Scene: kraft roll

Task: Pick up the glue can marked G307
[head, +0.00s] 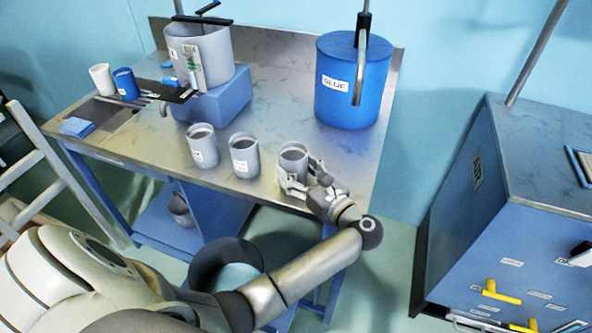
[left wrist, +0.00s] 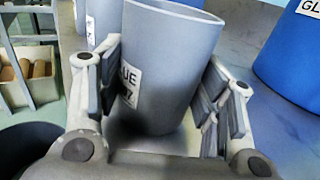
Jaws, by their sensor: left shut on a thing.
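Three grey glue cans with white labels stand in a row near the front edge of the metal table (head: 265,95): a left can (head: 203,146), a middle can (head: 244,155) and a right can (head: 293,158). My left gripper (head: 301,187) is at the right can, with its fingers on either side of it. In the left wrist view the held can (left wrist: 165,65) stands between the fingers (left wrist: 160,100). Its label is partly covered by a finger; letters "UE" and a "7" show, so the full mark cannot be read. My right gripper is not in view.
A big blue GLUE drum (head: 347,90) stands behind the right can. A grey pot (head: 207,58) on a blue block (head: 215,100), a white cup (head: 102,79) and a blue cup (head: 126,84) are at the left. A blue cabinet (head: 500,230) stands right of the table.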

